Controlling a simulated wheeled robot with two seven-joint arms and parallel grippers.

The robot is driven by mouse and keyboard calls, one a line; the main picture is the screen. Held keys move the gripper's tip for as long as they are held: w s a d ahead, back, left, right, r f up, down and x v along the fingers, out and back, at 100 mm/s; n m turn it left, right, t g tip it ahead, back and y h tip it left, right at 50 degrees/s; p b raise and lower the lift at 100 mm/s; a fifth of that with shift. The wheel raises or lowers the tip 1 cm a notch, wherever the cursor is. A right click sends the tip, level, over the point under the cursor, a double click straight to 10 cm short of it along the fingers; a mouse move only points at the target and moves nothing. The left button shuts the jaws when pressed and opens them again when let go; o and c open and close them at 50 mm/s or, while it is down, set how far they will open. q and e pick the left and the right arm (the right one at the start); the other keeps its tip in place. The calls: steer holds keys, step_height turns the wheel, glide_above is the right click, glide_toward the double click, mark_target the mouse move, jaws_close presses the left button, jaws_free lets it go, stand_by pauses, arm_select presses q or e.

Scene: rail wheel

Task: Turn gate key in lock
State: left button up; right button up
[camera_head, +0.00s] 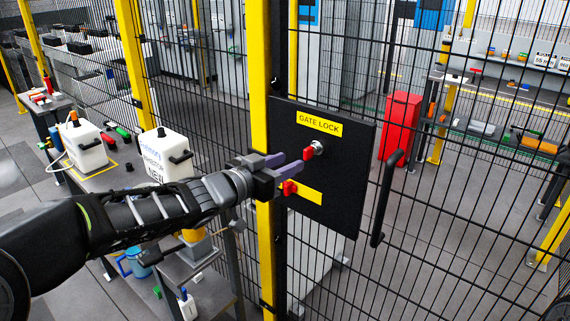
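The black lock panel (345,170) is on the mesh gate, with a yellow "GATE LOCK" label (319,123). A red key (308,153) sits at the round silver lock (317,147) below that label. My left gripper (293,162) is in front of the panel, its two purple-grey fingers apart and nothing seen between them. Its tips are just left of and below the red key; whether they touch it I cannot tell. A second red piece (289,187) shows below the fingers, beside a lower yellow label (308,194). My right gripper is not in view.
A yellow post (258,75) stands left of the panel, close to my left gripper. A black gate handle (385,197) is right of the panel. White containers (165,154) stand on a bench at left. A red cabinet (400,125) is behind the mesh.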

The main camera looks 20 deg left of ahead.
mark_target(305, 155)
arm_select(q)
steer(key=shift+x, duration=3.9)
jaws_close()
